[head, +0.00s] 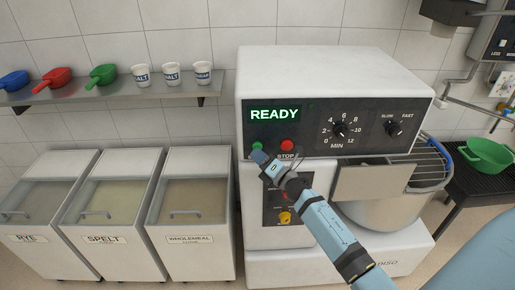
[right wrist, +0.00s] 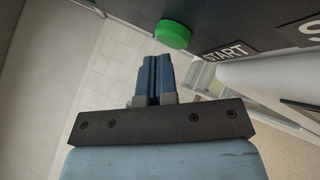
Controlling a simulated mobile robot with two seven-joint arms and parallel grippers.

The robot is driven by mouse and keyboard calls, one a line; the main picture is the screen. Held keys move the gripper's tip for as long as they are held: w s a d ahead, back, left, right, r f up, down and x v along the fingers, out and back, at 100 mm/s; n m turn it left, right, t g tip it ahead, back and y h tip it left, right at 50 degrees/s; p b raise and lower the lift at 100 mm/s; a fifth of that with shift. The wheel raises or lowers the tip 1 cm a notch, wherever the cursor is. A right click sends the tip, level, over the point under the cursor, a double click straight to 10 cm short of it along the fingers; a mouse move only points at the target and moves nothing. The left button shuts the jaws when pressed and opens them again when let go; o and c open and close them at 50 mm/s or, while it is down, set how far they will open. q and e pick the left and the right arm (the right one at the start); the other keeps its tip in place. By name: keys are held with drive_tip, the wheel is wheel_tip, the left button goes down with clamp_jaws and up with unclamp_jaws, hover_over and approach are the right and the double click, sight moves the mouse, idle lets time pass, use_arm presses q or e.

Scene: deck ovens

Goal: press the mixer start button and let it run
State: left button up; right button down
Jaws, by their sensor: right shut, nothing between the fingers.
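The mixer (head: 330,90) is a big white machine with a dark panel. Its display (head: 274,114) reads READY in green. The green start button (head: 258,146) is at the panel's left, with the red stop button (head: 287,145) to its right. In the right wrist view the start button (right wrist: 173,34) is just beyond the fingertips, beside the START label (right wrist: 229,52). My right gripper (head: 259,157) is shut and empty, its tips close below the green button. It also shows in the right wrist view (right wrist: 156,62), where a small gap to the button seems visible. My left gripper is not in view.
A minute dial (head: 338,129) and a slow/fast knob (head: 393,128) are on the panel's right. Below are the bowl (head: 375,214) and its guard. Flour bins (head: 190,200) stand left under a shelf (head: 120,88) with scoops and cups. A green bowl (head: 487,155) is at right.

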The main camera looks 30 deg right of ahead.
drive_tip(key=shift+w+d, duration=0.25)
drive_tip(key=shift+w, duration=0.1)
idle(0.5)
idle(0.3)
drive_tip(key=shift+s+a, duration=0.45)
drive_tip(key=shift+s, duration=0.3)
drive_tip(key=s+a, duration=0.1)
drive_tip(key=s, duration=0.1)
drive_tip(key=s+a, duration=0.1)
drive_tip(key=s, duration=0.1)
drive_tip(key=shift+s+a, duration=0.1)
drive_tip(key=shift+a, duration=0.25)
idle(0.5)
